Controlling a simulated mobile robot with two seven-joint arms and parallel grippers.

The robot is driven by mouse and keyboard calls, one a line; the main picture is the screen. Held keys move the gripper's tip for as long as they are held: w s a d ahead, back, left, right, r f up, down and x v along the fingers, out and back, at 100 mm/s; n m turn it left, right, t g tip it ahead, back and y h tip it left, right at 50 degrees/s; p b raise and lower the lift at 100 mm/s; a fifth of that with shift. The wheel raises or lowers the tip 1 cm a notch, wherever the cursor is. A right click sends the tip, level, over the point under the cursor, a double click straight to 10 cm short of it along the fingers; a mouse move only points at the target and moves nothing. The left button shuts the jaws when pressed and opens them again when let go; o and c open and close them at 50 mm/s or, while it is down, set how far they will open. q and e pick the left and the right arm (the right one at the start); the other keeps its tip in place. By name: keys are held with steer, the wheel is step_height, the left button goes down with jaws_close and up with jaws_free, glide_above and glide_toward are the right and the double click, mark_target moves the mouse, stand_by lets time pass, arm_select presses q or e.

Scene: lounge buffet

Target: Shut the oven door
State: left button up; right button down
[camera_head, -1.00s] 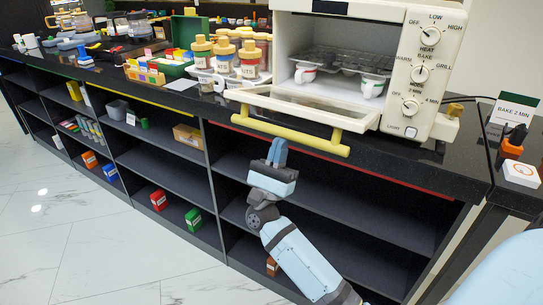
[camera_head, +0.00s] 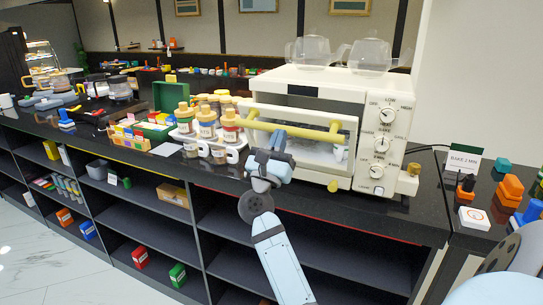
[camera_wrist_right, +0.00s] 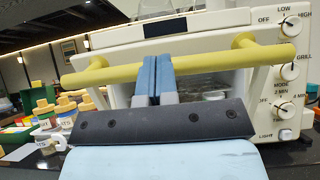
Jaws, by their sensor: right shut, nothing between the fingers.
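The cream oven (camera_head: 310,90) stands on the black counter. Its door (camera_head: 347,125), with a yellow bar handle (camera_head: 310,132), is swung up but still leans outward, ajar. A mug (camera_head: 340,152) shows inside, behind the door. My right gripper (camera_head: 278,142) is shut and empty, with its blue fingers upright at the door's front. In the right wrist view, the fingers (camera_wrist_right: 155,75) overlap the middle of the yellow handle (camera_wrist_right: 210,60); whether they touch it or the door I cannot tell. My left gripper is not in view.
Two clear pitchers (camera_head: 310,50) stand on the oven. Labelled jars (camera_head: 207,125) and white mugs crowd its left side. A sign (camera_head: 463,160) and orange blocks (camera_head: 510,188) are to its right. Open shelves (camera_head: 330,245) lie below the counter.

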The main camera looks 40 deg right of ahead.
mark_target(290, 112)
steer(key=shift+g+y, duration=0.5)
steer(key=shift+y, duration=0.2)
steer(key=p+x, duration=0.2)
steer(key=x, duration=0.5)
steer(key=shift+d+r+p, duration=0.1)
steer(key=shift+r+p, duration=0.2)
steer(key=shift+p, duration=0.05)
steer(key=shift+w+d, duration=0.15)
steer(key=shift+d, duration=0.15)
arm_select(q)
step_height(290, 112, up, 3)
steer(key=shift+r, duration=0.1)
arm_select(e)
steer(key=shift+a, duration=0.15)
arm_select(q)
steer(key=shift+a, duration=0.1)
